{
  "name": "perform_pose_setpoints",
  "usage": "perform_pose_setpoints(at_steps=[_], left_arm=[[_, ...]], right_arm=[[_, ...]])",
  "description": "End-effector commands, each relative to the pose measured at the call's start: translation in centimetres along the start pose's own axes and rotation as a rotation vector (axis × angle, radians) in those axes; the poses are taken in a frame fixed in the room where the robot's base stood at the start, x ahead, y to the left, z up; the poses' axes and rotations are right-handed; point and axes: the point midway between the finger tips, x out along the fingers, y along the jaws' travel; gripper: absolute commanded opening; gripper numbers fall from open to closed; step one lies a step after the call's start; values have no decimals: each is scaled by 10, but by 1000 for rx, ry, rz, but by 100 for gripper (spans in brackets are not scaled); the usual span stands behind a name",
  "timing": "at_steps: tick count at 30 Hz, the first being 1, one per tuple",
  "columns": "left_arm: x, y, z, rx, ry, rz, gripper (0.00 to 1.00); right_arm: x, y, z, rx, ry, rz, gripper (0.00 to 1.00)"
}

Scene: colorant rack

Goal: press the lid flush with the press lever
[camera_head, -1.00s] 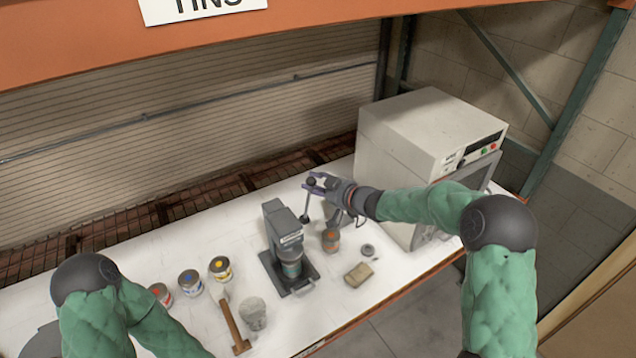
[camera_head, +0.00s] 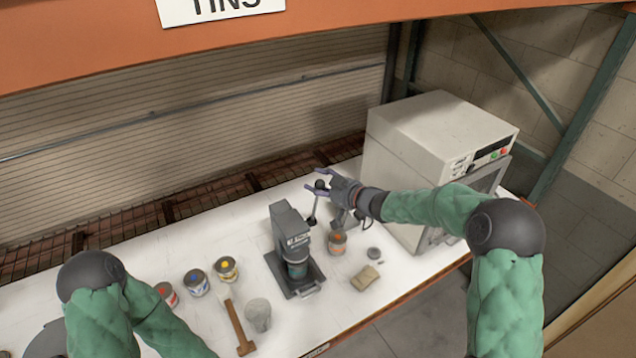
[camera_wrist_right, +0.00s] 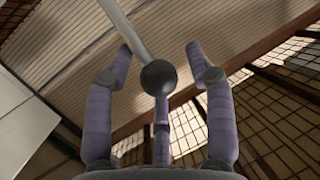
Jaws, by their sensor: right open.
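The dark grey press (camera_head: 291,240) stands on the white bench, with a tin (camera_head: 297,268) under its head. The lid on that tin is hidden by the press head. The press lever (camera_head: 313,207) sticks up at the press's right side and ends in a dark ball knob (camera_head: 320,185). My right gripper (camera_head: 319,181) is open around the knob. In the right wrist view the knob (camera_wrist_right: 158,77) sits between the spread purple fingers, and I cannot tell whether they touch it. My left gripper is out of view; only my left arm shows.
Several tins, including a yellow-marked one (camera_head: 226,269), stand left of the press. A mallet (camera_head: 239,328), a clear cup (camera_head: 258,315), an orange-marked tin (camera_head: 337,242) and a tan block (camera_head: 365,278) lie near it. A white machine (camera_head: 430,150) stands at right.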

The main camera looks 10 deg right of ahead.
Motion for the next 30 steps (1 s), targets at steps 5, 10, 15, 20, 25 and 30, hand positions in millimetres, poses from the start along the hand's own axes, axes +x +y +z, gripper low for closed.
perform_pose_setpoints(at_steps=[5,10,15,20,25,30], left_arm=[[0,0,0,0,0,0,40],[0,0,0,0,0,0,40],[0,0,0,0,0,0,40],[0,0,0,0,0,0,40],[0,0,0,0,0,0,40],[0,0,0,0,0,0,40]], right_arm=[[-23,0,0,0,0,1,55],[-57,0,-1,-2,0,1,55],[-86,-1,-2,-1,0,0,55],[-104,-1,-1,-1,-1,-2,55],[-110,-2,-2,-1,-1,-4,55],[-110,-2,-2,-1,-1,-4,55]])
